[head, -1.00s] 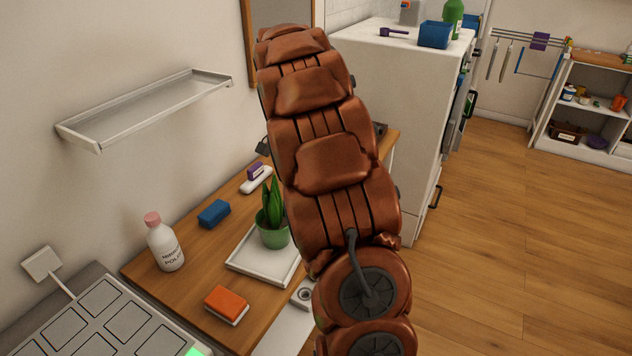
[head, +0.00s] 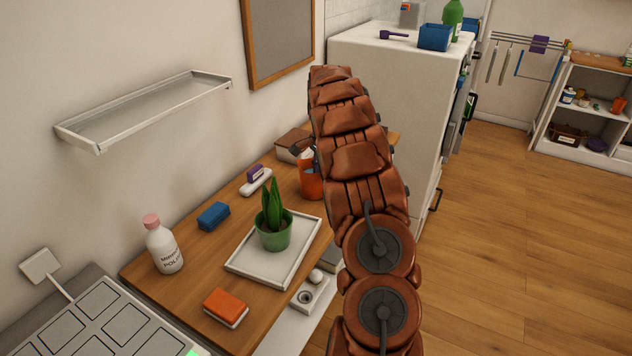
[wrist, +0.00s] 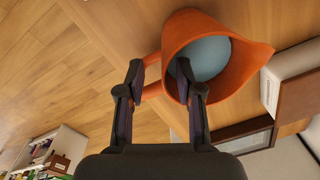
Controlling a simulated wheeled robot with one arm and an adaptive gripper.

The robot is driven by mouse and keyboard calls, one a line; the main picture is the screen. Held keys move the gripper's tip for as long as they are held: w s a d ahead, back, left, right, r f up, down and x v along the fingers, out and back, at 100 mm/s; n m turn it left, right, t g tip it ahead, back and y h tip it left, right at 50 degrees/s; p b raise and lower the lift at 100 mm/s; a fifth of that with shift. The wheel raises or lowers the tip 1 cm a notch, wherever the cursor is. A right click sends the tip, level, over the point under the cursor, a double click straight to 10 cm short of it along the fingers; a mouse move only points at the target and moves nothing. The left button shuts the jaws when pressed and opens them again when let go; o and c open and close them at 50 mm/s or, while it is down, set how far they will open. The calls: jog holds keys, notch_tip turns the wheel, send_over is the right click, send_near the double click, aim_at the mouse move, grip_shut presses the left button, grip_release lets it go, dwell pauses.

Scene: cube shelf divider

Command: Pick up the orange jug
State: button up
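The orange jug (head: 311,182) stands on the wooden counter behind the potted plant, partly hidden by my arm in the head view. In the wrist view the jug (wrist: 254,58) shows its open mouth and a pale blue-grey inside. Its handle (wrist: 152,90) lies between the two fingers of my gripper (wrist: 160,72). The fingers are apart, one on the outer side of the handle and one overlapping the jug's rim. I cannot tell whether either finger touches the jug. In the head view my gripper is mostly hidden by my arm.
The counter (head: 190,300) also holds a white tray (head: 247,270) with a green potted plant (head: 273,228), a blue sponge (head: 213,216), an orange sponge (head: 226,306), a white bottle (head: 164,248) and a purple-and-white eraser (head: 256,180). A wall shelf (head: 145,108) hangs at left. A brown box (head: 291,143) is behind the jug.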

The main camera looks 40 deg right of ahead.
aim_at(320, 197)
jog(key=shift+w+d+f+p, duration=0.15)
jog(key=shift+f+p, duration=0.25)
jog(key=shift+f, duration=0.95)
jog(key=shift+w+d+f+p, duration=0.1)
jog(key=shift+w+f+p, duration=0.25)
jog(key=shift+f, duration=1)
jog(key=shift+s, duration=0.1)
grip_shut()
jog(key=shift+a, duration=0.1)
